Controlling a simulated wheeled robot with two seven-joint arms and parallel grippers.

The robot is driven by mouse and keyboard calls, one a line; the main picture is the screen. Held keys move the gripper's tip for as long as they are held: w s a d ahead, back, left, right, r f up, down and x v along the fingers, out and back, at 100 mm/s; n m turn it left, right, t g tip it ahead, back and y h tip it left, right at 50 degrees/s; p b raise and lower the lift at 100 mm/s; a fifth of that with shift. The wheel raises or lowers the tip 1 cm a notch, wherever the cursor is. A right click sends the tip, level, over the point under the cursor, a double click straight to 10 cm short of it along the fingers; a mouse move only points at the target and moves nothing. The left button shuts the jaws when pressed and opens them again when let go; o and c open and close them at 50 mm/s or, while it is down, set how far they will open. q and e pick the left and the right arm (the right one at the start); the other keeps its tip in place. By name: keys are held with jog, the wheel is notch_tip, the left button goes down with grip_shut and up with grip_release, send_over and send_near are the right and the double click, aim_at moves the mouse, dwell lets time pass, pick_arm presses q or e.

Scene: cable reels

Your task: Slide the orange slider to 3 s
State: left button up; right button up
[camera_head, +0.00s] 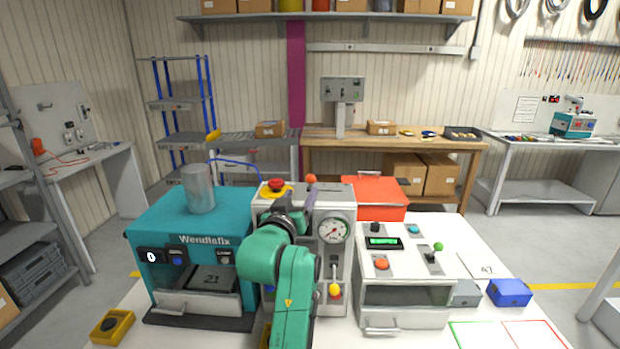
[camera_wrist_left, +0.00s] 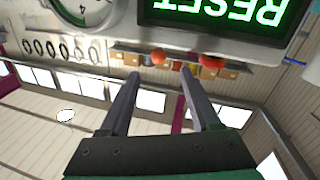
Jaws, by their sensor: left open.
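An orange knob (camera_head: 311,178), which looks like the slider, stands at the top of the grey gauge machine (camera_head: 341,199) in the middle. In the left wrist view, the orange knob (camera_wrist_left: 158,57) shows beyond my fingertips, roughly between them. The 3 s mark cannot be made out. My left gripper (camera_head: 303,200) is in front of the machine's upper face, left of the round gauge (camera_head: 334,230) and just below the knob. It is open with nothing between the fingers; they also show in the left wrist view (camera_wrist_left: 159,76). My arm hides part of the machine's front.
A red mushroom button (camera_head: 277,184) on a yellow base sits left of the knob. A teal machine (camera_head: 160,222) stands on the left, a grey control box (camera_head: 404,291) on the right. A lit green "RESET" display (camera_wrist_left: 225,10) shows in the left wrist view.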

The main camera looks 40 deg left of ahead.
aim_at(310, 180)
pick_arm(q)
jog(key=p+x, duration=0.2)
jog(key=x, duration=0.7)
jog(key=shift+d+r+p, duration=0.1)
jog(key=shift+d+p, duration=0.05)
jog(key=shift+p, duration=0.15)
jog(key=shift+w+a, duration=0.3)
jog(key=shift+w, duration=0.2)
grip_shut()
